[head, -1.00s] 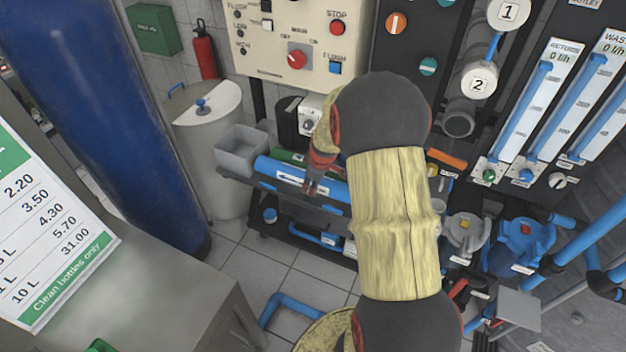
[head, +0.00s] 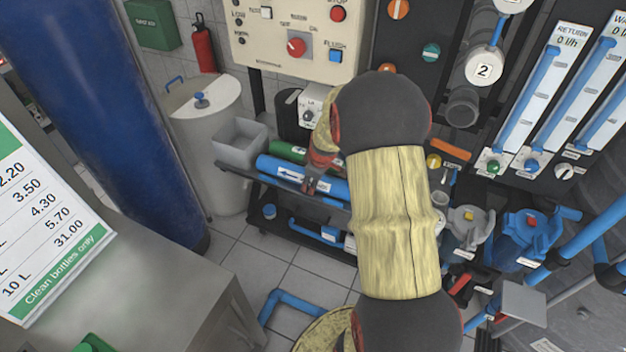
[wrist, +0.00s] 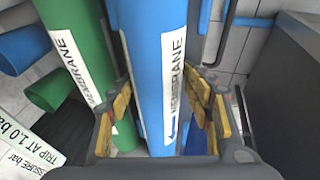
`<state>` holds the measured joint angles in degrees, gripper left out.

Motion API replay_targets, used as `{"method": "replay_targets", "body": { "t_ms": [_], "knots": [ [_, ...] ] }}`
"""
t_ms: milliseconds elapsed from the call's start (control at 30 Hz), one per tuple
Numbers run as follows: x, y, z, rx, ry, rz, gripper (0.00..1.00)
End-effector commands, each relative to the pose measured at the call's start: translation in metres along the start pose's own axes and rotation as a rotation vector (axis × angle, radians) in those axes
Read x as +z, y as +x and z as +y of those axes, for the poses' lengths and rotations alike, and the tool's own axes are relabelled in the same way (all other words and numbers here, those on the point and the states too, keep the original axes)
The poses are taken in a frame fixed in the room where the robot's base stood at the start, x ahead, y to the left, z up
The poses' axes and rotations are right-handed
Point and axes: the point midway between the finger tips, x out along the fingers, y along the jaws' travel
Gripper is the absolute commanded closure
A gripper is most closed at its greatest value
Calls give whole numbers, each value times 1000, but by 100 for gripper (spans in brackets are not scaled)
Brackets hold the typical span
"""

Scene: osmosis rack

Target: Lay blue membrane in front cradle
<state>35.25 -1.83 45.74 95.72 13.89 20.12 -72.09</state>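The blue membrane (head: 285,170) is a long blue tube with a white label, lying along the front of the black rack's top (head: 240,180). In the wrist view the blue membrane (wrist: 150,60) runs between the fingers of my gripper (wrist: 160,90). The fingers stand on both sides, close to the tube; firm contact is not visible. In the head view my gripper (head: 309,186) is over the membrane's visible part, and my arm hides the right part of the rack. I cannot make out the front cradle.
A green membrane (head: 287,150) lies behind and parallel to the blue one, and also shows in the wrist view (wrist: 80,50). A grey bin (head: 241,146) stands at the rack's left end. A white tank (head: 207,130) is further left.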

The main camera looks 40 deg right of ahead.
Motion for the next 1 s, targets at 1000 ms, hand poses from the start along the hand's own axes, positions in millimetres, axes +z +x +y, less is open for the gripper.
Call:
{"method": "replay_targets", "body": {
  "t_ms": [1000],
  "knots": [
    [2,-62,-1,-1,1,-2,34]
  ]
}}
